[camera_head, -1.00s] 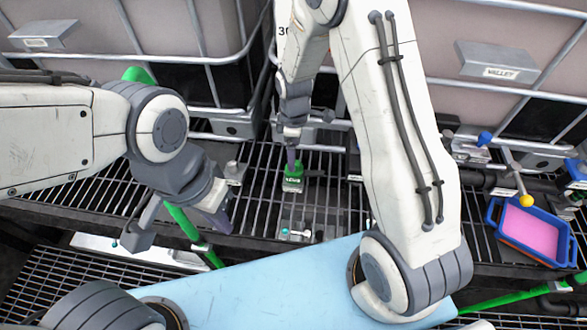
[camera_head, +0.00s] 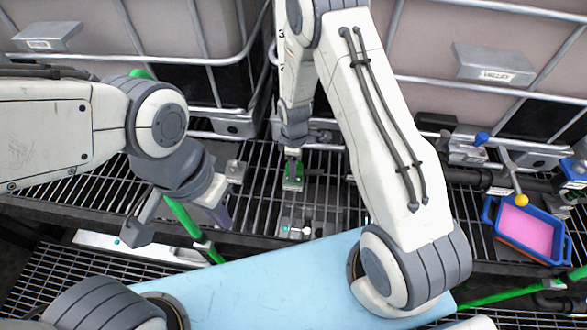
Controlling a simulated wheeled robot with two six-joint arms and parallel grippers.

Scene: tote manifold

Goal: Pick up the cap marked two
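I cannot make out a cap marked two; the small markings are too small to read. A small green piece (camera_head: 292,183) with a pale label stands on the grating in the middle. My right gripper (camera_head: 293,156) points down right at its top; whether its fingers are shut on it is hidden. My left gripper (camera_head: 180,222) hangs at the left with its fingers spread, empty, above a green pipe. A metal block (camera_head: 296,229) with a small teal dot and a pale knob sits on the grating in front of the green piece.
A blue tray (camera_head: 487,213) with a pink bottom lies at the right. Beside it, a valve lever has a yellow knob (camera_head: 521,200); a blue knob (camera_head: 482,138) is behind. Caged totes (camera_head: 430,30) close off the back. A light blue surface (camera_head: 270,275) is in front.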

